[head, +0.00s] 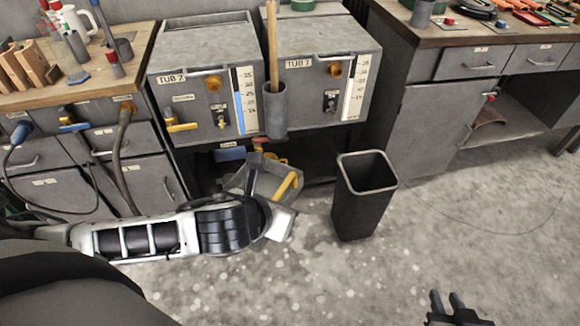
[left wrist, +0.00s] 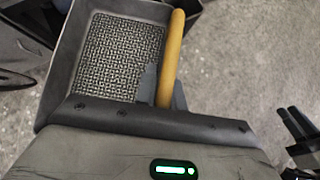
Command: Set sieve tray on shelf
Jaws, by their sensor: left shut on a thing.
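The sieve tray (left wrist: 118,55) has a dark rim, a woven metal mesh and a yellow handle (left wrist: 170,55). My left gripper (left wrist: 163,88) is shut on this handle, one dark finger on each side. In the head view the tray (head: 262,172) is held tilted in front of the tub stand, partly hidden by my left wrist. A dark open shelf space (head: 207,172) lies under the tubs, mostly in shadow. My right gripper (head: 447,302) is at the bottom edge of the head view, empty, its fingers apart; it also shows in the left wrist view (left wrist: 291,122).
Two grey tubs (head: 205,75) stand behind the tray, with valves on their fronts and a holder (head: 275,110) with wooden sticks. A black bin (head: 364,200) stands on the floor to the right. Workbenches flank both sides; the right-hand floor is mostly clear.

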